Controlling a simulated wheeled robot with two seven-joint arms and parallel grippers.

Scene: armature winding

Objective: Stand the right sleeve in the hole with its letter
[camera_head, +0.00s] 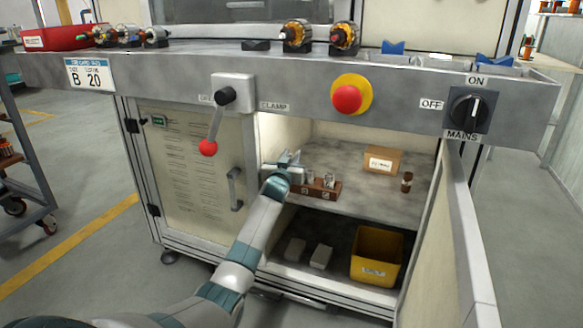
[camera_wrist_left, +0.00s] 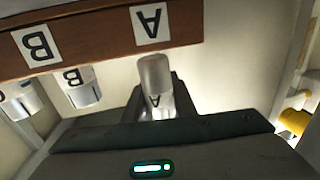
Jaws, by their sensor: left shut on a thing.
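The brown wooden block (camera_head: 324,192) lies on the cabinet's upper shelf. In the left wrist view, where letters appear inverted, the block (camera_wrist_left: 95,35) bears an A plate (camera_wrist_left: 149,24) and a B plate (camera_wrist_left: 36,43). My left gripper (camera_head: 290,160) reaches over the block's left end. It is shut on a clear-grey sleeve marked A (camera_wrist_left: 154,75), in line with the A plate. The sleeve's end meets the block's edge in the picture; I cannot tell whether it is in the hole. A sleeve marked B (camera_wrist_left: 82,88) and another sleeve (camera_wrist_left: 22,98) stand by the block. My right gripper is not in view.
A cardboard box (camera_head: 382,160) and a small brown bottle (camera_head: 407,182) are right of the block. A yellow bin (camera_head: 377,255) sits on the lower shelf. The bench edge (camera_head: 300,85) overhangs the opening, and the open door (camera_head: 470,240) bounds it at right.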

